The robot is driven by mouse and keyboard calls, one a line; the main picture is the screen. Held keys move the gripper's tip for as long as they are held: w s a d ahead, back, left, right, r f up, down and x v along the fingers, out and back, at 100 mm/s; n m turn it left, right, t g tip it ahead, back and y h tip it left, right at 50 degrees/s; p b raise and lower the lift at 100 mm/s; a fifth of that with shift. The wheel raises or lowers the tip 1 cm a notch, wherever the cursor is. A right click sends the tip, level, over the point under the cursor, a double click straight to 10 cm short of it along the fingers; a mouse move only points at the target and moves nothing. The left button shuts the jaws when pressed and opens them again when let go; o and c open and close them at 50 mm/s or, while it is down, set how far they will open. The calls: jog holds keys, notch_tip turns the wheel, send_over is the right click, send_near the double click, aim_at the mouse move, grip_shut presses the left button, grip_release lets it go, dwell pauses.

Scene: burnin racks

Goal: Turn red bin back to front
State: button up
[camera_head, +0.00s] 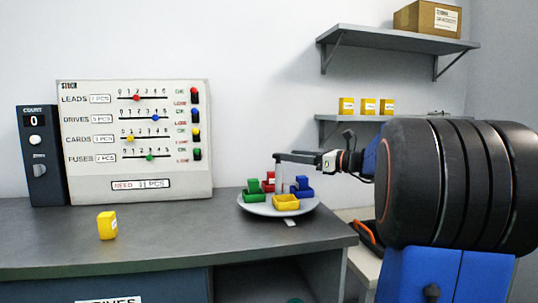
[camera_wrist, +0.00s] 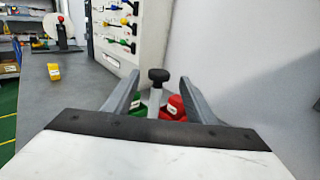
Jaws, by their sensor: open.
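A round grey tray (camera_head: 262,211) near the counter's right end bears small bins. The red bin (camera_head: 268,184) is at its back, the green bin (camera_head: 252,196) at the left, the blue bin (camera_head: 302,188) at the right and the yellow bin (camera_head: 286,203) at the front. My gripper (camera_head: 281,158) reaches in from the right above the tray. In the wrist view my gripper (camera_wrist: 159,82) is open, with a white post with a black knob (camera_wrist: 158,75) showing between its fingers.
A yellow box (camera_head: 107,226) stands on the grey counter (camera_head: 180,235). Behind are a slider board (camera_head: 135,140) and a count box (camera_head: 42,155). Two wall shelves hold a carton (camera_head: 427,19) and yellow boxes (camera_head: 367,106). The counter's middle is clear.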

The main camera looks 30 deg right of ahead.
jog(key=x, duration=1)
jog(key=shift+w+a, duration=0.1)
jog(key=shift+w, duration=0.05)
grip_shut()
